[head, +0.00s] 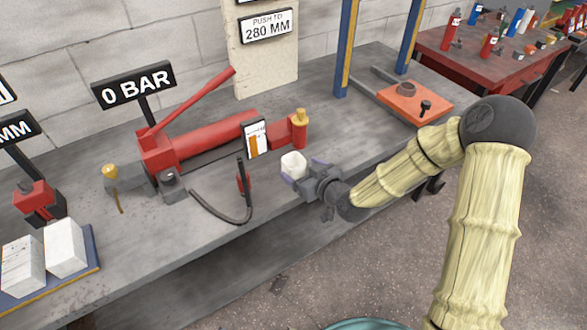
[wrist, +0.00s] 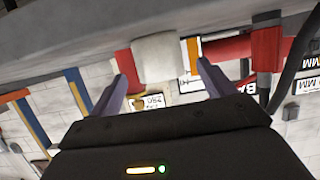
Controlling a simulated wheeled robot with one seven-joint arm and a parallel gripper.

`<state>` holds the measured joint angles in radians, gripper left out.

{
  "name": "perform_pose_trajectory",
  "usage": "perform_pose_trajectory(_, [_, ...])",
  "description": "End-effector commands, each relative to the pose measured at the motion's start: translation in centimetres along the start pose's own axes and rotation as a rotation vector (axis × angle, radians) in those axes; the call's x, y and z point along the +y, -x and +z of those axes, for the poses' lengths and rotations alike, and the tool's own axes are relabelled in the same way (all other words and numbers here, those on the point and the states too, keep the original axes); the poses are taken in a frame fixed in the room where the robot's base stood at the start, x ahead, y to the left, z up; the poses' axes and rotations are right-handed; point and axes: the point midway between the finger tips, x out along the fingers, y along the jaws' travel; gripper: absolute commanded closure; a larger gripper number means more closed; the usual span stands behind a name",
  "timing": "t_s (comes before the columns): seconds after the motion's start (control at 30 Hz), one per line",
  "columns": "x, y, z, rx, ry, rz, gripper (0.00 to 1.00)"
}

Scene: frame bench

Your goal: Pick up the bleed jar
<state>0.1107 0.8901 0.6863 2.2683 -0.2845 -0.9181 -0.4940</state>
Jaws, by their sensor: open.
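The bleed jar (head: 293,165) is a small whitish jar standing upright near the front edge of the grey bench. My gripper (head: 304,172) is close in front of it, at bench height, coming from the right. In the wrist view, which is upside down, the jar (wrist: 160,57) sits beyond and between the two purple fingers of my gripper (wrist: 163,82). The fingers are spread apart with a gap between them. Nothing is held. I cannot tell whether the fingertips overlap the jar's sides.
A red hydraulic cylinder (head: 210,139) with a lever lies behind the jar, a small gauge card (head: 255,139) at its end. A black hose (head: 235,216) curls left of the jar. An orange plate (head: 415,104) lies farther right. The bench's front edge is near.

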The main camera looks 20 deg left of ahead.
Motion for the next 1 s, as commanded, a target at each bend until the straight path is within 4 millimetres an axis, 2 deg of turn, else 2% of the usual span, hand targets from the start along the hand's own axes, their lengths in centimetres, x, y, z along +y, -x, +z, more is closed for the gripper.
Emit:
perform_pose_trajectory(0.27, [0.0, -0.5, 0.1, 0.000, 0.000, 0.000, 0.18])
perform_pose_trajectory(0.6, [-0.1, -4.9, 0.4, 0.000, 0.000, 0.000, 0.18])
perform_pose_trajectory(1.0, [-0.1, -5.1, 0.4, -0.001, 0.000, 0.000, 0.18])
